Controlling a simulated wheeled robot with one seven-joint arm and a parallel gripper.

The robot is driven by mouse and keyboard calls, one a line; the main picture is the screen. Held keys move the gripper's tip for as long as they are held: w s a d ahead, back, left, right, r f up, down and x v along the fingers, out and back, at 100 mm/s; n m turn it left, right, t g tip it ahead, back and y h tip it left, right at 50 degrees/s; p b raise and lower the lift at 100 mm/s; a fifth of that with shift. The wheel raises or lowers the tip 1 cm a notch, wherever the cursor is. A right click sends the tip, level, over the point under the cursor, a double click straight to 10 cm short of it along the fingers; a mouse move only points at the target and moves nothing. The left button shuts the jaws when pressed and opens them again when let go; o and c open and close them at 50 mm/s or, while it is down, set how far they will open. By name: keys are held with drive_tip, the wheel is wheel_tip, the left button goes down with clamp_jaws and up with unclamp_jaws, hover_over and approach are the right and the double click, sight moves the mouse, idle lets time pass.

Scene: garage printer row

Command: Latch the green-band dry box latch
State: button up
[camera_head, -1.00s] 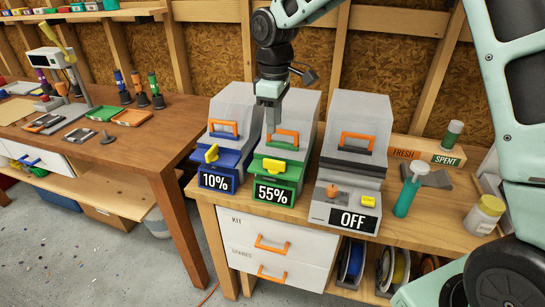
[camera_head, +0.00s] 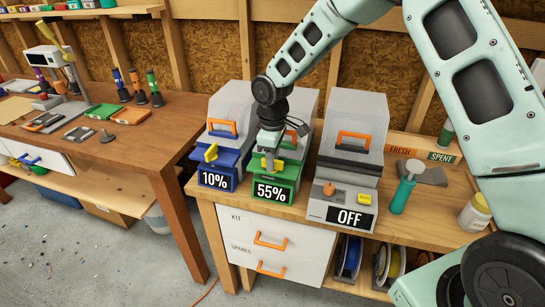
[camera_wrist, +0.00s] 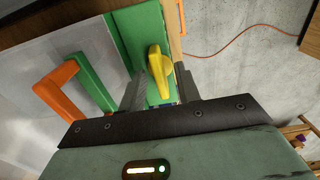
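The green-band dry box (camera_head: 282,172) stands in the middle of the printer bench, with a grey cover and a "55%" display on its green front. My gripper (camera_head: 269,155) is down at that front and hides much of its yellow latch. In the wrist view the yellow latch (camera_wrist: 158,70) lies between the two fingers of my gripper (camera_wrist: 160,85), on the green band (camera_wrist: 132,38). The fingers are open, with a gap visible on each side of the latch. I cannot tell whether the fingertips reach past it.
The blue-band "10%" box (camera_head: 226,160) stands close on the left, with its own yellow latch. The grey "OFF" box (camera_head: 342,205) is close on the right. A green bottle (camera_head: 403,190) stands further right. An orange and green handle (camera_wrist: 75,90) is beside my fingers in the wrist view.

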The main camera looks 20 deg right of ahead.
clamp_jaws()
drive_tip(key=m+b, duration=0.1)
drive_tip(key=m, duration=0.3)
drive_tip(key=shift+m+b, duration=0.4)
drive_tip(key=m, duration=0.4)
drive_tip(key=shift+m+b, duration=0.3)
drive_tip(key=shift+b, duration=0.1)
drive_tip(key=m, duration=0.4)
drive_tip(key=shift+m, duration=2.2)
